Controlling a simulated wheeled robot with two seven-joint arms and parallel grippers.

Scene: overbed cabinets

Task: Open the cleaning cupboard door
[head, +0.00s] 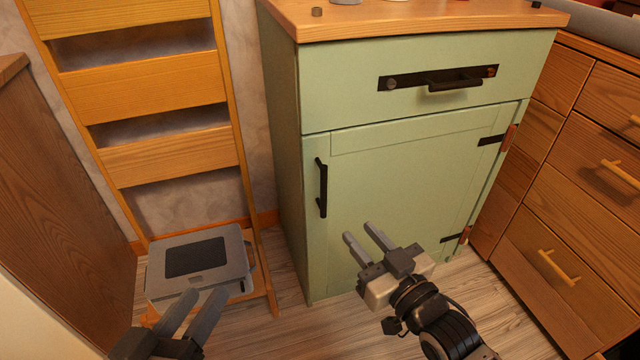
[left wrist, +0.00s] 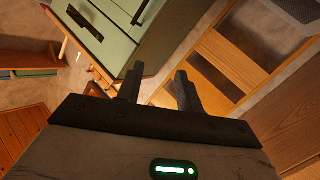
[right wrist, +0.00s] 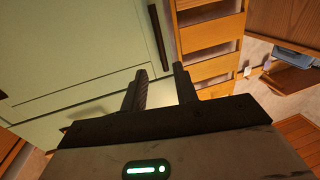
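The green cupboard (head: 400,190) stands in the middle of the head view. Its door (head: 390,200) is closed, with a black vertical handle (head: 321,188) on its left edge and black hinges on its right. My right gripper (head: 362,240) is open and empty in front of the door, to the right of and below the handle. The handle also shows in the right wrist view (right wrist: 159,38), beyond the fingertips and apart from them. My left gripper (head: 197,304) is open and empty at the lower left, well away from the door. The left wrist view shows the cupboard (left wrist: 118,35) at upper left.
A black-handled drawer (head: 440,80) sits above the door. A wooden ladder-like shelf (head: 165,90) stands to the left, with a grey box-like device (head: 200,262) at its foot. Wooden drawers (head: 575,190) stand close on the right. Some floor in front of the cupboard is clear.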

